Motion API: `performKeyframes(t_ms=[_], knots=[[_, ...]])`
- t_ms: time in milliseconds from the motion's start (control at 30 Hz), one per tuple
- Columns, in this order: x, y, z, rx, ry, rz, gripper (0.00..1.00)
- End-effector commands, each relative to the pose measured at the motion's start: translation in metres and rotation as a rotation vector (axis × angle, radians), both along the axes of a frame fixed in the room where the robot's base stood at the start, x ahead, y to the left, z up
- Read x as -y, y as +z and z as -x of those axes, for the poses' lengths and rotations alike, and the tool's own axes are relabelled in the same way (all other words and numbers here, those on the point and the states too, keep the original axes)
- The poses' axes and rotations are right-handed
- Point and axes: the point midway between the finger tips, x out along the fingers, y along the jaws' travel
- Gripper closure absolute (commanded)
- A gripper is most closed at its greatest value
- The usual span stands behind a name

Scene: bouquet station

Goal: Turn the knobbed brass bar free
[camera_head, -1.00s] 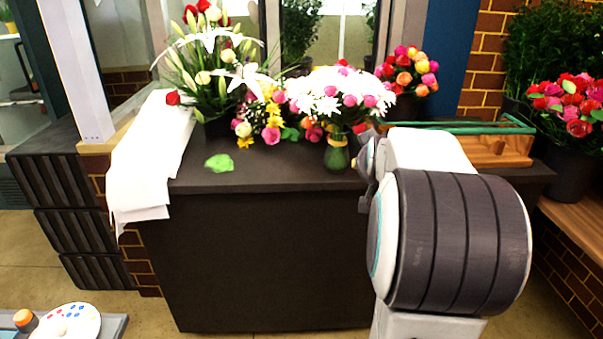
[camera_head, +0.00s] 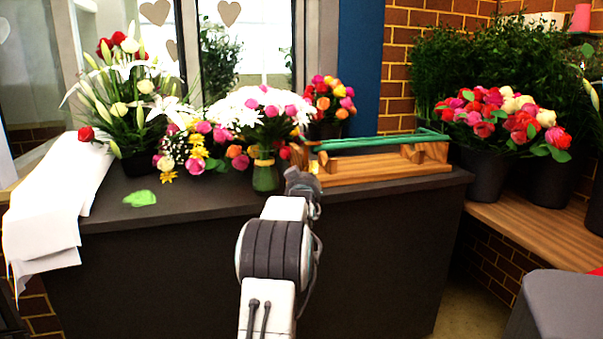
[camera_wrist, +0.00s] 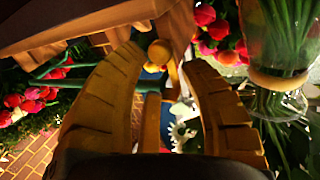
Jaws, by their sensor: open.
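The brass knob of the bar (camera_wrist: 160,51) shows in the wrist view between my fingertips, beside the wooden rack's end. A thin yellow strip runs down from it; the rest of the bar is hidden or too dark to tell. My gripper (camera_wrist: 160,62) is open, one finger on each side of the knob; I cannot tell whether either touches it. In the head view my gripper (camera_head: 303,165) is at the left end of the wooden rack (camera_head: 385,172), and the bar is too small to make out there. A green rod (camera_head: 380,141) lies along the rack's top.
A glass vase with a tan band (camera_head: 264,172) stands close left of my gripper, with white and pink flowers above it. White paper (camera_head: 50,215) and a green leaf (camera_head: 140,198) lie on the dark counter (camera_head: 215,200). Rose buckets (camera_head: 490,175) stand at right.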

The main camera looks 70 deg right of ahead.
Motion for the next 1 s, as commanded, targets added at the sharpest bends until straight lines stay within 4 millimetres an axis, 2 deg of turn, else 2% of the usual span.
performKeyframes(t_ms=[500, 1000], knots=[[0.044, 0.0, -0.012, 0.0, 0.002, -0.002, 0.61], [0.055, -0.001, -0.015, -0.001, 0.002, -0.004, 0.61]])
